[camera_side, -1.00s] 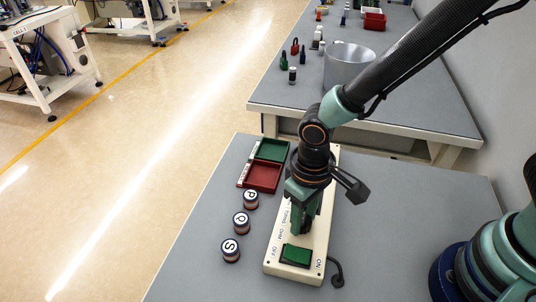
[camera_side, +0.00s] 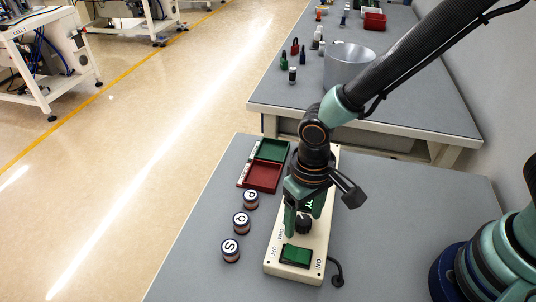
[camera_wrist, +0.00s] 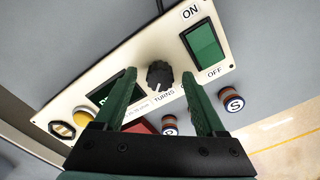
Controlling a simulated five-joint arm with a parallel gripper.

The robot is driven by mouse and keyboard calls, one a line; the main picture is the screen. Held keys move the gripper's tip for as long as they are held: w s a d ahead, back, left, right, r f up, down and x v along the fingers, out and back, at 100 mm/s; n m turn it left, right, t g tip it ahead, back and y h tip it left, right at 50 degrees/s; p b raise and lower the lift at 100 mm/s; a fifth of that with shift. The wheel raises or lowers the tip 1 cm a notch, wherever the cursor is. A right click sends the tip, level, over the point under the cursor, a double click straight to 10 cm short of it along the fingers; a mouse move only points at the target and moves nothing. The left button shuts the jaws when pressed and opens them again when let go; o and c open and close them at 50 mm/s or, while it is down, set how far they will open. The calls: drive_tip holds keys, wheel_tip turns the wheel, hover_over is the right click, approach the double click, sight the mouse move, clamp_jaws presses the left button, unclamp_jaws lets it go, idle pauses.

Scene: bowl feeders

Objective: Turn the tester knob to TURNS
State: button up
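The tester (camera_side: 311,262) is a long cream box on the grey bench, also in the wrist view (camera_wrist: 108,70). Its black ribbed knob (camera_wrist: 160,74) sits between a dark display and a green rocker switch. The word TURNS is printed beside the knob; I cannot tell clearly where its pointer aims. My gripper (camera_wrist: 158,76) is open, with one green finger on each side of the knob in the wrist view. In the side view my gripper (camera_side: 306,212) is over the tester with the knob (camera_side: 304,224) visible between the fingers. Contact with the knob is not clear.
The green rocker switch (camera_side: 296,256) is at the tester's near end. Jars marked S (camera_side: 231,251), Q (camera_side: 241,223) and P (camera_side: 251,200) stand to the left. A red tray (camera_side: 263,177) and a green tray (camera_side: 272,150) lie behind them. A yellow button (camera_wrist: 82,117) is near the tester's other end.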

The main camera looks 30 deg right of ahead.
sight(304, 219)
wheel_tip(304, 219, up, 12)
idle(0.8)
